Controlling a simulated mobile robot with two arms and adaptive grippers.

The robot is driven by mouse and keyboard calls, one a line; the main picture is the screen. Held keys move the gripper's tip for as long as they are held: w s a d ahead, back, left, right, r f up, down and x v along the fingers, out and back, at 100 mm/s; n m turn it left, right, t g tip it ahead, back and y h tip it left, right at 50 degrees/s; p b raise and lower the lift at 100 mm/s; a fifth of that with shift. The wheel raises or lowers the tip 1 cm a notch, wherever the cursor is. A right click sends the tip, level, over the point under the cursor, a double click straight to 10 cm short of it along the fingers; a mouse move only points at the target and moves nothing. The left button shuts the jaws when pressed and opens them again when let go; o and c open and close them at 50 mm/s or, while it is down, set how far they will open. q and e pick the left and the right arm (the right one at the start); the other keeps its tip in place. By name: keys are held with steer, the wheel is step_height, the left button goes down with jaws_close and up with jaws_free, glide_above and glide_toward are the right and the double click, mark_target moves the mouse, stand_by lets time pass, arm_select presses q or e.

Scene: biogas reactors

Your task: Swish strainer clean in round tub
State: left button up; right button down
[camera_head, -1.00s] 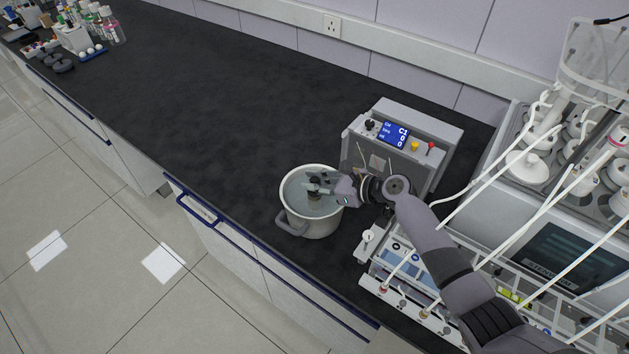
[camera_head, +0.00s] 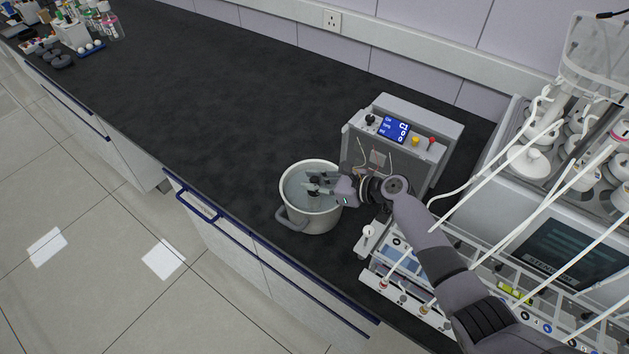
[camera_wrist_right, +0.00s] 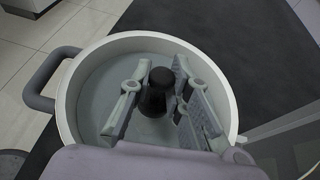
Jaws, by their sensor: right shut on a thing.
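The round tub (camera_head: 316,222) is a pale grey pot with a side handle, standing near the counter's front edge and holding clear liquid. It also shows in the wrist view (camera_wrist_right: 232,118). My right gripper (camera_head: 318,184) reaches over the rim from the right, with its fingers inside the tub. In the wrist view the right gripper (camera_wrist_right: 158,75) is closed around a small black piece (camera_wrist_right: 156,98), which seems to be the strainer's grip. The strainer's lower part is hidden by the liquid and fingers. My left gripper is not in view.
A grey control box (camera_head: 402,150) with a blue display stands just behind and right of the tub. A reactor rig (camera_head: 575,245) with white tubes fills the right side. The black counter (camera_head: 210,95) is clear left of the tub. Bottles (camera_head: 108,28) stand far left.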

step_height(320, 180, up, 2)
steer(key=shift+r+p, duration=0.1)
steer(key=shift+p, duration=0.7)
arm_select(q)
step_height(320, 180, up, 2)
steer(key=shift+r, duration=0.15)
arm_select(e)
steer(key=shift+f, duration=0.25)
steer(key=shift+f+b, duration=1.35)
steer(key=shift+f, duration=0.3)
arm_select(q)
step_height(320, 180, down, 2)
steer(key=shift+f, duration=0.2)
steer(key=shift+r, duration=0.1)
arm_select(e)
steer(key=shift+r, duration=0.2)
step_height(320, 180, up, 3)
steer(key=p, duration=0.4)
steer(key=shift+r, duration=0.15)
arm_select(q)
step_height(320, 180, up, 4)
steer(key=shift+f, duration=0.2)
